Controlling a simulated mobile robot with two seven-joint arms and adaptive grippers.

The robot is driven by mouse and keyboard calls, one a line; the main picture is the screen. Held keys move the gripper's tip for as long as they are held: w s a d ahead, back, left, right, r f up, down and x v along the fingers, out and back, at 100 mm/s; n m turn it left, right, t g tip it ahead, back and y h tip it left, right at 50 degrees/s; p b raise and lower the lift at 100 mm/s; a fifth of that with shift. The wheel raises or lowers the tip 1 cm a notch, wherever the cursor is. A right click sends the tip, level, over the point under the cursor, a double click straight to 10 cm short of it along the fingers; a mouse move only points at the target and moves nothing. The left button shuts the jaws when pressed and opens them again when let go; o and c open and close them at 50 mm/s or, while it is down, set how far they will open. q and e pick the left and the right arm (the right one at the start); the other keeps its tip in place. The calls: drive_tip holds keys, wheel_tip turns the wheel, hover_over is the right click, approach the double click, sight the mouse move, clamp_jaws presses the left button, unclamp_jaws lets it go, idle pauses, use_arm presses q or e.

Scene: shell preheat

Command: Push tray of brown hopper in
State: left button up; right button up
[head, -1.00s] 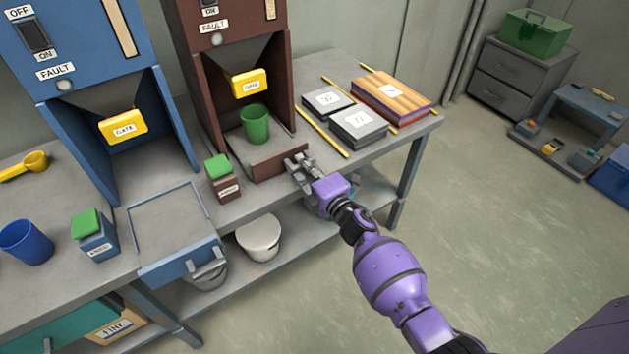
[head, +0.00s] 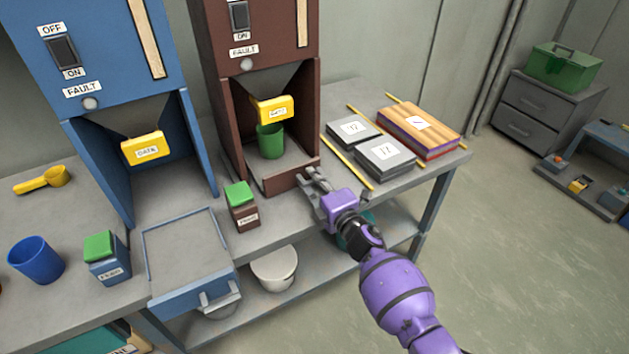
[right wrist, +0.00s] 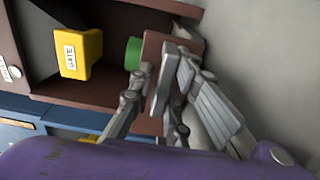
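The brown hopper (head: 215,90) stands on the bench with a yellow gate (head: 273,109) below its chute. Its tray (head: 290,178) has a brown front at the bay's mouth. A green cup (head: 270,144) stands upright on the tray, its rim partly hidden by the gate. My right gripper (head: 313,181) is at the tray's front. In the right wrist view its fingers (right wrist: 172,85) lie on both sides of a grey handle (right wrist: 168,88); how tightly is unclear. The brown front and green cup (right wrist: 133,54) show there too. My left gripper is out of view.
A small brown box with a green top (head: 243,208) stands left of the tray. The blue hopper's tray (head: 195,292) sticks out over the bench edge. Grey slabs (head: 384,155), yellow rods and a wooden block (head: 420,128) lie to the right.

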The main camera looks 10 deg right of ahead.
drive_tip(key=shift+o, duration=1)
drive_tip(key=shift+w+a+f, duration=0.1)
drive_tip(key=shift+w, duration=0.05)
drive_tip(key=shift+s, duration=0.25)
drive_tip(key=v, duration=1.1)
drive_tip(key=shift+s+d, duration=0.2)
drive_tip(key=shift+s, duration=0.15)
